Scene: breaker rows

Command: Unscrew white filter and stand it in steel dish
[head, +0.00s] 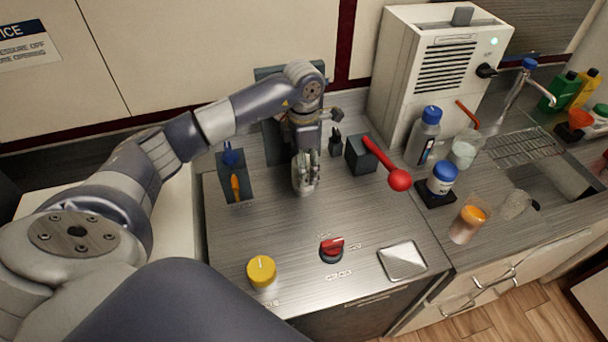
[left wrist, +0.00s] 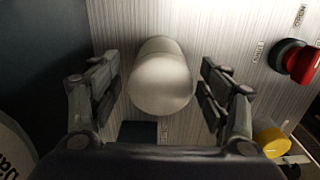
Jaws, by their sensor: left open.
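The white filter (left wrist: 160,80) is a smooth, pale cylinder in the left wrist view, with its rounded end facing the camera. My left gripper (head: 306,180) is open, pointing down at the back of the grey counter. In the left wrist view its two fingers stand on either side of the filter, with a visible gap on both sides. In the head view the gripper largely hides the filter, and I cannot make out its mount. The steel dish (head: 402,261) is a shallow square tray at the counter's front right and looks empty. My right gripper is not in view.
A red-knobbed lever (head: 398,179) on a dark box stands right of my gripper. A red knob (head: 331,249) and a yellow knob (head: 261,271) sit near the front. A tool holder (head: 235,178) lies left. Bottles and a white machine (head: 432,80) are right.

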